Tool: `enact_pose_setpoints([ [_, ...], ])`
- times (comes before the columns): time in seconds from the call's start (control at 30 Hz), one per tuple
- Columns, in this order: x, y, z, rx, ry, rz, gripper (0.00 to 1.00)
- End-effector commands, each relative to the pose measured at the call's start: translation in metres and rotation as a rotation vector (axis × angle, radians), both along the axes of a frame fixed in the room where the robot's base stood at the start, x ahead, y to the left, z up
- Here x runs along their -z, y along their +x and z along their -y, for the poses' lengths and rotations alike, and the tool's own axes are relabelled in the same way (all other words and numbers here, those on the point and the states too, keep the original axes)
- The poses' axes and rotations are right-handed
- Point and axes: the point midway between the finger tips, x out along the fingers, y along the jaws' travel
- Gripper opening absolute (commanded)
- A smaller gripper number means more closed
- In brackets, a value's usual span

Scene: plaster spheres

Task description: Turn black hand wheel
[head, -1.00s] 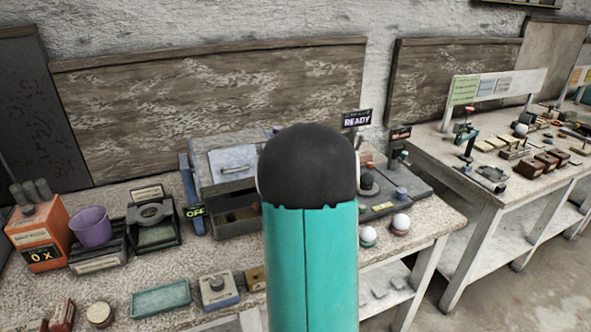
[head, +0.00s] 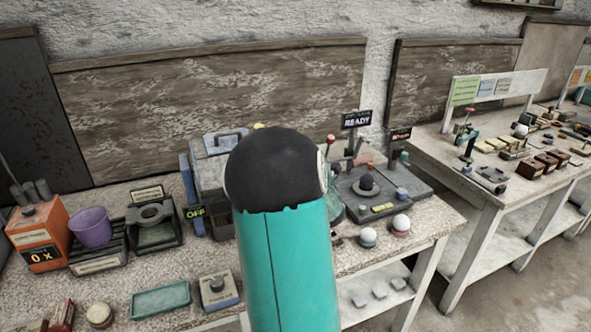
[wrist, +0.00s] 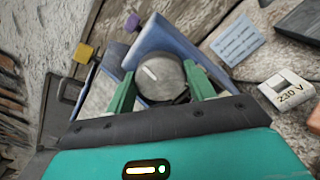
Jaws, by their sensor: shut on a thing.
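In the wrist view a dark grey-black round wheel (wrist: 166,86) with a pale bar mark sits at a blue-sided unit (wrist: 170,35). My gripper (wrist: 160,69) has its two green fingers on either side of this wheel, shut on it. I take it for the black hand wheel; no spokes or crank show. In the head view my teal and black arm covers the gripper and the wheel.
An "OFF" display (head: 194,212) stands left of the arm, a "READY" sign (head: 356,119) behind it. A purple cup (head: 91,228), an orange device (head: 40,235) and a green tray (head: 160,299) are left. White balls (head: 401,222) sit right. A "230 V" block (wrist: 287,92) lies right of my gripper.

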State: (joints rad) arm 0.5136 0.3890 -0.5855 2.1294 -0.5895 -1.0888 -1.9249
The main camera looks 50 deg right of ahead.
Motion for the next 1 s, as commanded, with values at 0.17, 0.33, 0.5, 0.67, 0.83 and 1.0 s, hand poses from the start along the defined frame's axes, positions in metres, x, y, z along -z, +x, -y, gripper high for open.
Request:
enact_pose_setpoints([
  [0.17, -0.0006, 0.0001, -0.0002, 0.0, -0.096, -0.055, 0.31],
  [0.33, -0.0007, 0.0001, -0.0002, 0.0, -0.153, -0.089, 0.31],
  [0.5, -0.0007, 0.0002, -0.0003, 0.0, -0.181, -0.105, 0.31],
  [0.67, -0.0008, 0.0, -0.0003, 0.0, -0.187, -0.108, 0.31],
  [0.83, -0.0009, 0.0, -0.0002, 0.0, -0.187, -0.108, 0.31],
  [1.0, -0.0008, 0.0, -0.0003, 0.0, -0.186, -0.109, 0.63],
])
